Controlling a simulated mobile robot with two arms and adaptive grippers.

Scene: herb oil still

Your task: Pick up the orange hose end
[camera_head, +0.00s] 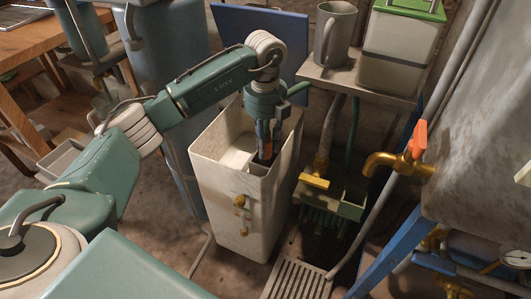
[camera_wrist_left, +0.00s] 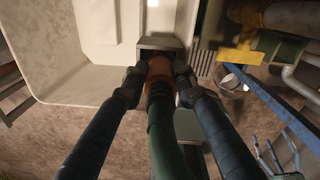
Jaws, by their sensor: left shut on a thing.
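The orange hose end (camera_wrist_left: 159,68) is between the fingertips of my left gripper (camera_wrist_left: 157,78), which is shut on it in the left wrist view. A green hose (camera_wrist_left: 168,130) runs back from it between the fingers. In the head view my left gripper (camera_head: 264,148) points down at the open top of a tall white bin (camera_head: 222,190), near its right inner side. A little orange shows between the fingers there. A grey square-edged part (camera_wrist_left: 158,43) lies just beyond the hose end in the wrist view.
A shelf (camera_head: 345,82) with a mug (camera_head: 333,35) and a green-lidded container (camera_head: 397,50) stands behind right. A brass faucet (camera_head: 385,160) with an orange handle juts from the tank at right. A floor grate (camera_head: 298,280) lies in front.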

